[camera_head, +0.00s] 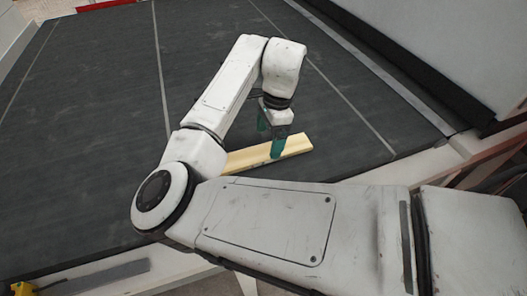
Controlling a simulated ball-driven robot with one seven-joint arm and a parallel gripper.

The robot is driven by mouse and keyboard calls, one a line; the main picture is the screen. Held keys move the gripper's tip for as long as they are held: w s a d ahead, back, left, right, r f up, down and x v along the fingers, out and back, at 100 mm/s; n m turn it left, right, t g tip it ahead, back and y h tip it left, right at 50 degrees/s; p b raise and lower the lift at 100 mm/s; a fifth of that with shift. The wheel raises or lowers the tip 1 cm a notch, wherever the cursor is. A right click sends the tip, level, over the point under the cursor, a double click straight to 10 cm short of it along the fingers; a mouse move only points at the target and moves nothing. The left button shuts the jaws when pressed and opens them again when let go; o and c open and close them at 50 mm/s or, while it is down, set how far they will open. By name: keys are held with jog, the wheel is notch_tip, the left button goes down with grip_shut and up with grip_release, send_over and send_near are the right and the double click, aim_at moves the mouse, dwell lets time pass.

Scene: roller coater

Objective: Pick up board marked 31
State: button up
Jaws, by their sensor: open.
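A pale yellow wooden board (298,145) lies on the dark belt surface, near the middle of the view. Its left part is hidden behind my arm, and no number can be read on it. My gripper (270,138), with green fingers, points down at the board. One finger is in front of the board's near side and the other shows toward the far side. The fingers look open around the board or just above it; I cannot tell whether they touch it.
The dark belt (90,110) is wide and mostly clear, with thin pale lines along it. A light metal edge and a black strip (420,75) run along the right side. A yellow object (22,288) sits at the bottom left corner. Reddish bars (490,150) stand at the right.

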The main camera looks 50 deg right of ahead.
aim_at(265, 152)
jog(key=shift+w+a+f+p, duration=0.1)
jog(key=shift+f+p, duration=0.05)
jog(key=shift+f, duration=0.6)
jog(key=shift+w+a+f+p, duration=0.1)
jog(key=shift+w+f, duration=0.05)
jog(key=shift+f, duration=0.55)
jog(key=shift+w+a+f+p, duration=0.1)
jog(key=shift+f+p, duration=0.05)
jog(key=shift+f, duration=0.6)
jog(key=c, duration=1.2)
